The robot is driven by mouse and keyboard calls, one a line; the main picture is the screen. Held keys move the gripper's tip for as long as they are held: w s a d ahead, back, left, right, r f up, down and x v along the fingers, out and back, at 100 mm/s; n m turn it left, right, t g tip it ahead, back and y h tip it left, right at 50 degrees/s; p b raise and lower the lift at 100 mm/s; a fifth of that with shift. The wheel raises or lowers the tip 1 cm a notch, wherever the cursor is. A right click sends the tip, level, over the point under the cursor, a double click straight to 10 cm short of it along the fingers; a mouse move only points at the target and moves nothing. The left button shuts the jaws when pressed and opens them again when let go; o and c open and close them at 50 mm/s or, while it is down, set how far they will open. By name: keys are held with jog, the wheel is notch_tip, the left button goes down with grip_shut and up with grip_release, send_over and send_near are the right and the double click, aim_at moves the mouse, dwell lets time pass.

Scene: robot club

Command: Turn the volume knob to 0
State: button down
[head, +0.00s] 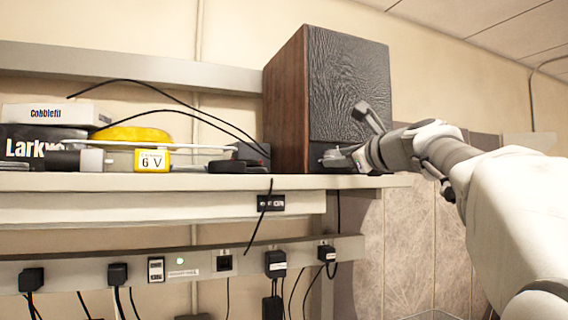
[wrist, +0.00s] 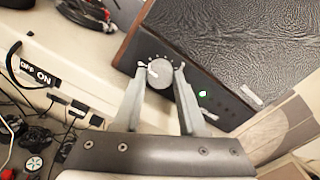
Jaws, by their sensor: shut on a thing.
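The volume knob (wrist: 159,73) is a round grey dial on the lower front of a wooden speaker (wrist: 200,45) with a black textured grille. A pale pointer mark shows at the knob's upper left, and small dial marks lie around its top; their numbers are too small to read. My gripper (wrist: 160,76) has one finger on each side of the knob and is shut on it. In the head view the speaker (head: 345,85) stands at the shelf's right end.
A small light (wrist: 203,94) glows on the speaker panel. The shelf (head: 130,180) holds boxes (head: 45,145), a yellow item (head: 130,134) and cables left of the speaker. A power strip (head: 190,262) with several plugs runs below.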

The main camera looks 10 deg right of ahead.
jog(key=shift+n+b, duration=0.55)
jog(key=shift+n, duration=1.45)
jog(key=shift+c, duration=2.3)
grip_release()
jog(key=shift+s, duration=0.1)
